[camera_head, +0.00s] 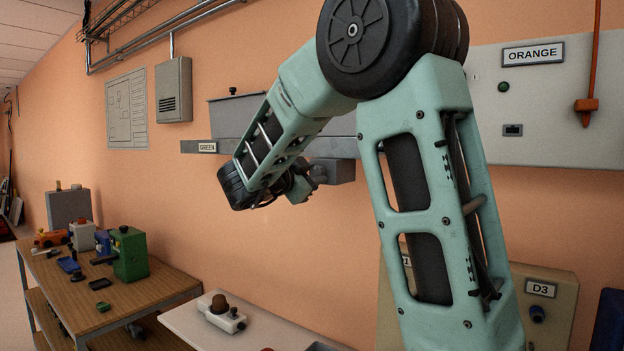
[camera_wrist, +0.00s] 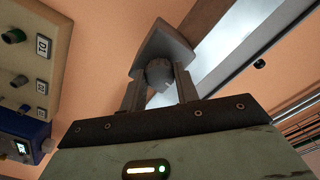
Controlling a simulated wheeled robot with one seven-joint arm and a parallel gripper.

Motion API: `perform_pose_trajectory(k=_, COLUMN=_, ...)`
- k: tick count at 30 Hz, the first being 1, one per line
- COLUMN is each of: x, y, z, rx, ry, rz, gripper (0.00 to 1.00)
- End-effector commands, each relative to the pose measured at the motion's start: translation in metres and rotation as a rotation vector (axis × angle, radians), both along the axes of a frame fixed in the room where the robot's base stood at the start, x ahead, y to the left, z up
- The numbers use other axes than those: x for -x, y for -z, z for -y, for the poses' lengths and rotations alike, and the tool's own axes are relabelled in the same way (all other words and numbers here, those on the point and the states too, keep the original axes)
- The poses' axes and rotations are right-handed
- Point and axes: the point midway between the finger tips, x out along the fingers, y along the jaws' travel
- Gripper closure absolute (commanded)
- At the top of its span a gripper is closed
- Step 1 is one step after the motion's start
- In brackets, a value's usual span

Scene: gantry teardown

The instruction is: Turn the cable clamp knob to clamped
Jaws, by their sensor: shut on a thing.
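The cable clamp knob (camera_wrist: 158,72) is a rounded grey knob on a grey wedge-shaped block (camera_wrist: 165,42) against the orange wall. In the wrist view my gripper (camera_wrist: 160,86) has one finger on each side of the knob and is shut on it. In the head view the grey block (camera_head: 337,170) sits below a long grey rail, and my gripper (camera_head: 303,187) meets it from the left. The knob is small there and partly covered by my gripper. No clamped or unclamped mark is readable, so I cannot tell the knob's setting.
A grey trough with a GREEN label (camera_head: 207,147) runs along the wall. The ORANGE panel (camera_head: 560,110) is at right, a beige panel with a D3 label (camera_head: 540,289) below. A wooden workbench (camera_head: 75,300) with tools and a white table (camera_head: 185,327) stand lower left.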

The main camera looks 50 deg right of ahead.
Motion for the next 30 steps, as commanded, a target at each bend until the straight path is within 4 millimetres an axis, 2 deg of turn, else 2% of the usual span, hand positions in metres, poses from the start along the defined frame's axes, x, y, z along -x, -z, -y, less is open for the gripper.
perform_pose_trajectory(k=9, x=0.0004, y=0.0091, z=0.0002, rx=-0.018, ry=0.001, rz=0.242, gripper=0.92)
perform_pose_trajectory(k=30, x=0.0005, y=0.0098, z=0.0000, rx=-0.072, ry=0.003, rz=0.905, gripper=0.92)
